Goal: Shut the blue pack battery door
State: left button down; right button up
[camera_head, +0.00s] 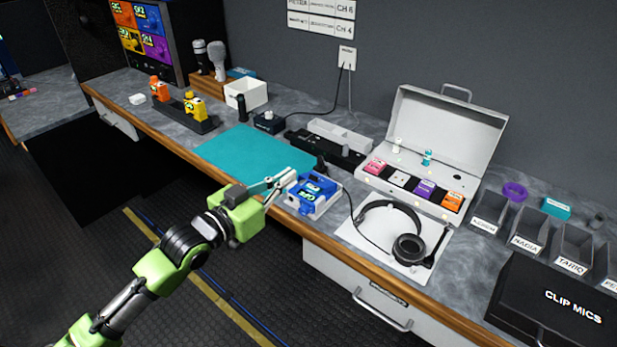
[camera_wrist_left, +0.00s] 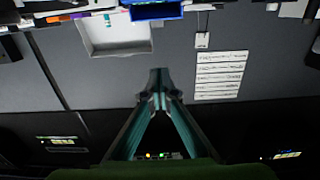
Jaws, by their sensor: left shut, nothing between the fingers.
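The blue pack (camera_head: 318,186) sits on the workbench near its front edge, with a pale, lighter part around its front and sides. I cannot make out its battery door clearly at this size. My left gripper (camera_head: 288,178) is just left of the pack, its fingers shut and empty. It is very near the pack, but I cannot tell whether it touches. In the left wrist view the fingers (camera_wrist_left: 158,75) meet at their tips with nothing between them. A blue object (camera_wrist_left: 155,10) shows at the top there; I cannot tell if it is the pack. My right gripper is out of view.
A teal mat (camera_head: 255,153) lies left of the pack. Headphones (camera_head: 397,235) lie on a white sheet to the right. Behind are a black strip (camera_head: 325,147) and an open white case (camera_head: 440,145) with several small packs. A drawer handle (camera_head: 380,312) sticks out below.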

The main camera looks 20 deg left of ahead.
pick_arm(q)
jog(key=p, duration=0.2)
send_over(309, 190)
jog(key=w, duration=0.1)
jog(key=shift+d+f, duration=0.1)
jog(key=shift+d, duration=0.05)
jog(key=shift+s+f, duration=0.2)
jog(key=shift+f, duration=1.05)
jog(key=shift+s+a+f, duration=0.25)
jog(key=shift+s+f, duration=0.15)
jog(key=shift+f, duration=0.3)
jog(key=shift+d+f, duration=0.1)
